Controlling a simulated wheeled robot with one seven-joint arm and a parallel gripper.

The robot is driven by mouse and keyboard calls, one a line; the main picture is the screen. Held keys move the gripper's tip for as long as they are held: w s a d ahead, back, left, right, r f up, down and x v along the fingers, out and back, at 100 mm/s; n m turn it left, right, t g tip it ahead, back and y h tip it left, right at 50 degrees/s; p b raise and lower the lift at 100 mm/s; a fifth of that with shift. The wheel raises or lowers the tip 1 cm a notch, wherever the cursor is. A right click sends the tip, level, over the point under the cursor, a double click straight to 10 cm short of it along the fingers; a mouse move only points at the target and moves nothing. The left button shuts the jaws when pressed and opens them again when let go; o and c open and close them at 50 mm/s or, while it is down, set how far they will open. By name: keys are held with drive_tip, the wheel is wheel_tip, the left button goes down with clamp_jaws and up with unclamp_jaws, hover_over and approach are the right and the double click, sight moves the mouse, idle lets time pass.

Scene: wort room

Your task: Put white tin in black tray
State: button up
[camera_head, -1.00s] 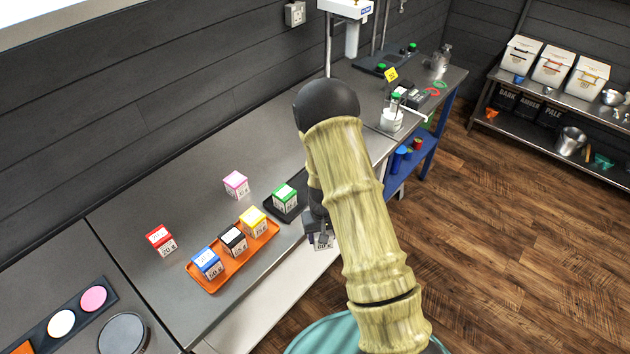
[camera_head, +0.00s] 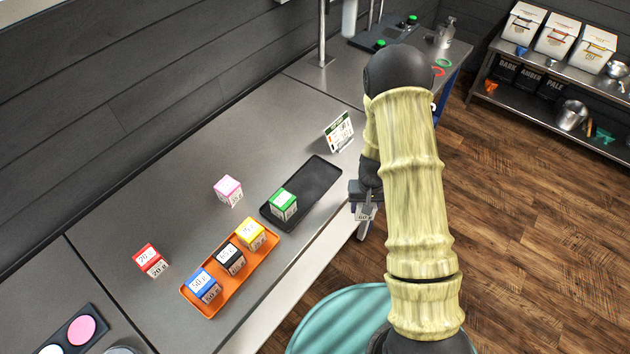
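The black tray (camera_head: 322,172) lies on the steel counter, with a green tin (camera_head: 283,205) near its front-left end. The rest of the tray is bare. My gripper (camera_head: 365,193) hangs to the right of the tray, just beyond the counter's front edge. It is shut on the white tin (camera_head: 366,213), a small pale cube whose label seems to read 60 g. The fingers and arm hide its upper part. The tin is apart from the tray.
An orange tray (camera_head: 208,312) holds blue, black and yellow tins. A pink tin (camera_head: 228,190) and a red tin (camera_head: 150,260) stand loose on the counter. A small upright card (camera_head: 339,132) stands just behind the black tray's far end.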

drive_tip(key=shift+w+d, duration=0.15)
drive_tip(key=shift+d, duration=0.05)
drive_tip(key=shift+r, duration=0.1)
